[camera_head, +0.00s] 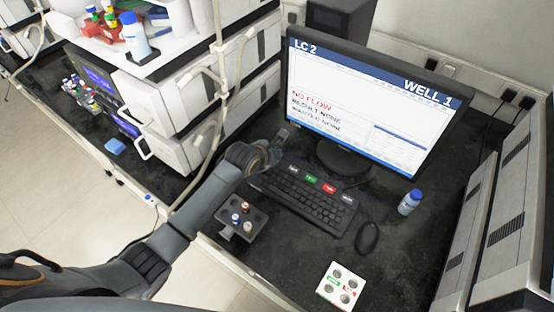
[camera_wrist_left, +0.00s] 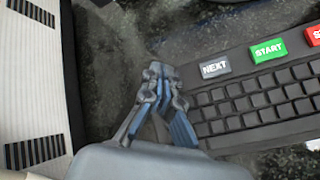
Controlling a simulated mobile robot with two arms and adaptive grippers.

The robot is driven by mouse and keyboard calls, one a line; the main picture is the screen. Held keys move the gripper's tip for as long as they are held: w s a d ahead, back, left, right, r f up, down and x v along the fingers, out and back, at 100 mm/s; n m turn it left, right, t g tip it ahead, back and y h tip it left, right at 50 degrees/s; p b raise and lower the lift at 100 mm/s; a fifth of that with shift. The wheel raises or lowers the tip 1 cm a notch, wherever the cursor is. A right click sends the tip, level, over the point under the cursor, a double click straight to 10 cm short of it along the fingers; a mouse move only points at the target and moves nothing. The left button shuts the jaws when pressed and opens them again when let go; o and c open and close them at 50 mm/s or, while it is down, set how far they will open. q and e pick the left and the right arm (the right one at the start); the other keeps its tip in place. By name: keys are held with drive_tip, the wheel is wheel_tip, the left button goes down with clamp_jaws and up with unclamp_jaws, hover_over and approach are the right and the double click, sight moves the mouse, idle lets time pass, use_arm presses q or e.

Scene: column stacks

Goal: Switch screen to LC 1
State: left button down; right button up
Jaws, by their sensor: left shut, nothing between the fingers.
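The monitor (camera_head: 362,107) stands at the back of the bench; its screen reads LC 2, WELL 1 and NO FLOW in red. The black keyboard (camera_head: 302,200) lies in front of it. Along its top edge are a grey NEXT key (camera_wrist_left: 216,66), a green START key (camera_wrist_left: 268,51), a red key (camera_head: 329,189) and another grey key (camera_head: 346,198). My left gripper (camera_head: 275,150) is shut and empty near the keyboard's left end. In the left wrist view its fingertips (camera_wrist_left: 163,76) are just left of the NEXT key, with a small gap. My right gripper is not in view.
A dark holder with capped vials (camera_head: 240,217) sits beside my left forearm. A mouse (camera_head: 367,238), a blue-capped bottle (camera_head: 409,203) and a white rack with holes (camera_head: 340,287) are on the right. White instrument stacks (camera_head: 185,120) stand at left and right.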

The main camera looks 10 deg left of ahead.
use_arm(q)
drive_tip(key=shift+f, duration=0.2)
drive_tip(key=shift+f, duration=0.25)
drive_tip(key=shift+f, duration=0.45)
idle(0.8)
drive_tip(key=shift+r, duration=0.1)
drive_tip(key=shift+r+p, duration=0.8)
drive_tip(key=shift+p, duration=0.3)
wheel_tip(320, 180, up, 5)
drive_tip(key=p, duration=0.5)
drive_tip(key=shift+p, duration=0.35)
